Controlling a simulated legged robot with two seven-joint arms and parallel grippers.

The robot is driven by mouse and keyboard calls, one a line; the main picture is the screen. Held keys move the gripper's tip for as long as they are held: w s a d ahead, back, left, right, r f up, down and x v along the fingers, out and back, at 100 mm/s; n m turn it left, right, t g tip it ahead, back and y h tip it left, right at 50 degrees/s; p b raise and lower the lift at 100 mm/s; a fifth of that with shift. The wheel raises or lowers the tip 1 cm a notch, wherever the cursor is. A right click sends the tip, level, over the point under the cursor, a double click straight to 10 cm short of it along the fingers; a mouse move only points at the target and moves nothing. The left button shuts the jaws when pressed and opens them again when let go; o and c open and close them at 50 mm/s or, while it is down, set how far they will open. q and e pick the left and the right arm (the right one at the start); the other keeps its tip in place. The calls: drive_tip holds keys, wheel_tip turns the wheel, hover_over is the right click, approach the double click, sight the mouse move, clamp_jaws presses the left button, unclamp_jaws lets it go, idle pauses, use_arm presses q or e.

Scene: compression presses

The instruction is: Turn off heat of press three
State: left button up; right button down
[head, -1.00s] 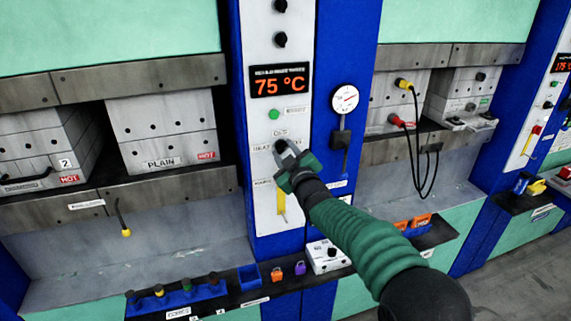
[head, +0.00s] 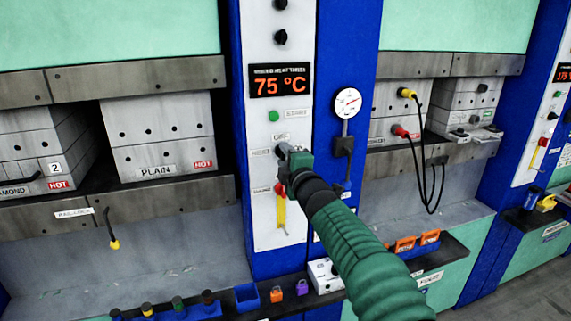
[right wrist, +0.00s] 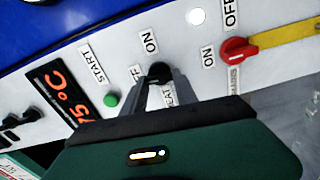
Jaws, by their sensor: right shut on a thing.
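The press's white control panel (head: 293,80) stands upright in a blue column, with a display (head: 280,80) reading 75 °C. The black heat knob (right wrist: 160,70) is between my right gripper's fingertips in the right wrist view, beside OFF, ON and HEAT labels. My right gripper (head: 284,150) is shut on this knob and hides most of it in the head view. It also shows in the right wrist view (right wrist: 160,82). The knob's exact pointing is hard to tell. My left gripper is not in view.
A green start button (head: 273,116) is above the knob. A red mains switch (right wrist: 238,50) with a yellow handle is below it. A dial gauge (head: 347,102) is to the right. Hot mould blocks (head: 155,118) stand left. A ledge with small boxes runs below.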

drive_tip(key=shift+a+f+n, duration=0.1)
drive_tip(key=shift+n, duration=0.4)
drive_tip(key=shift+f, duration=0.1)
drive_tip(key=c, duration=1.3)
unclamp_jaws()
drive_tip(key=shift+b, duration=0.3)
drive_tip(key=o, duration=0.3)
drive_tip(key=shift+a, duration=0.1)
drive_tip(key=shift+o, duration=0.2)
drive_tip(key=shift+s+b, duration=0.3)
drive_tip(key=shift+s, duration=0.05)
drive_tip(key=b+v, duration=0.6)
drive_tip(key=v, duration=1)
